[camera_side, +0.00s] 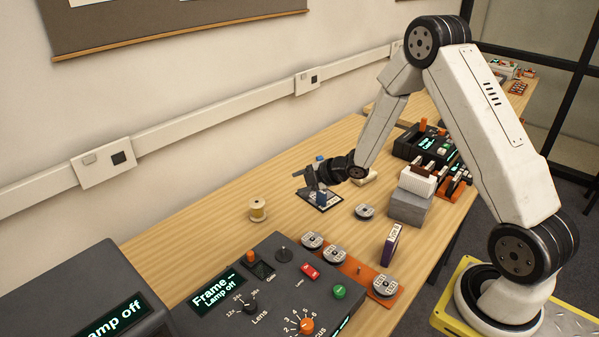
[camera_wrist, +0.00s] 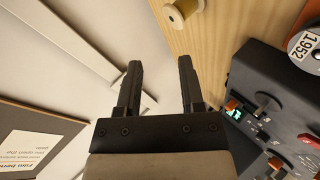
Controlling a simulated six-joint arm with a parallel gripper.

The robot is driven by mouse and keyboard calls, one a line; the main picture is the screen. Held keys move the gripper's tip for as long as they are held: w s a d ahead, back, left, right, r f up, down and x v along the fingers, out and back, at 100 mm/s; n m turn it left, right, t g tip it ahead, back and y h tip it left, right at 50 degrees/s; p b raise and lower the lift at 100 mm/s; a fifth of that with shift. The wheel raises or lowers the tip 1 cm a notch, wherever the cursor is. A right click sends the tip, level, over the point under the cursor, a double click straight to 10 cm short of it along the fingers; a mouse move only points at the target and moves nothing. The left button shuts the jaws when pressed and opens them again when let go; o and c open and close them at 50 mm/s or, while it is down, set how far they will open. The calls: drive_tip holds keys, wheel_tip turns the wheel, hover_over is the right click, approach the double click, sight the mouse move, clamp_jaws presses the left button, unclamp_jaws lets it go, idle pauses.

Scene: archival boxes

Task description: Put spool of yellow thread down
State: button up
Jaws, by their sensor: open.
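The spool of yellow thread (camera_side: 257,209) stands upright on the wooden table, left of my gripper and behind the control console. It also shows at the top of the wrist view (camera_wrist: 181,14), beyond the fingertips and apart from them. My gripper (camera_side: 303,178) is raised above the table, to the right of the spool in the side view, and points left. In the wrist view its two dark fingers (camera_wrist: 159,68) are spread with nothing between them.
A control console (camera_side: 265,290) with knobs and a "Lamp off" display fills the front. Reels sit on an orange rack (camera_side: 350,268). A dark mat (camera_side: 320,198) lies below my gripper, and a lone reel (camera_side: 364,211) lies right of it. Bare table (camera_side: 190,255) surrounds the spool.

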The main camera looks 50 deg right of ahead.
drive_tip(key=s+a+r+m+g+h, duration=0.1)
drive_tip(key=s+a+r+m+g, duration=0.1)
drive_tip(key=s+m, duration=0.3)
drive_tip(key=s+a+r+m+g+h, duration=0.1)
drive_tip(key=s+a+m, duration=0.4)
drive_tip(key=s, duration=0.5)
drive_tip(key=s+a+r+m+g, duration=0.4)
drive_tip(key=s+m+g, duration=0.1)
drive_tip(key=s+m, duration=0.1)
drive_tip(key=shift+s+h, duration=0.4)
drive_tip(key=shift+s, duration=0.35)
